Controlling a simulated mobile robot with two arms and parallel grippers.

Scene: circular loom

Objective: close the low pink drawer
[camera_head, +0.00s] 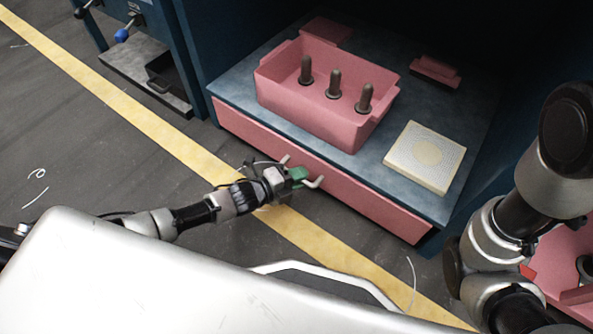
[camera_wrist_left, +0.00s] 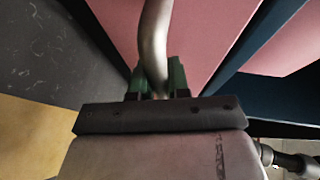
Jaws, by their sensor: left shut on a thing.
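The low pink drawer (camera_head: 355,197) is at the bottom of the dark blue cabinet, with its long front under the blue-grey shelf. In the head view its front looks close to the shelf edge; I cannot tell whether a small gap is left. Its pale bar handle (camera_head: 316,183) sticks out from the front. My left gripper (camera_head: 296,177) is at the handle, its green fingers shut around the bar. In the left wrist view the handle (camera_wrist_left: 154,45) runs down between the green fingers (camera_wrist_left: 158,80), with the pink drawer front (camera_wrist_left: 205,35) behind. My right gripper is out of view.
On the shelf (camera_head: 235,88) stand a pink bin (camera_head: 325,122) with three dark pegs and a cream square block (camera_head: 425,157). My right arm is at the right, beside another pink container (camera_head: 565,250). Floor with a yellow stripe (camera_head: 150,122) lies in front.

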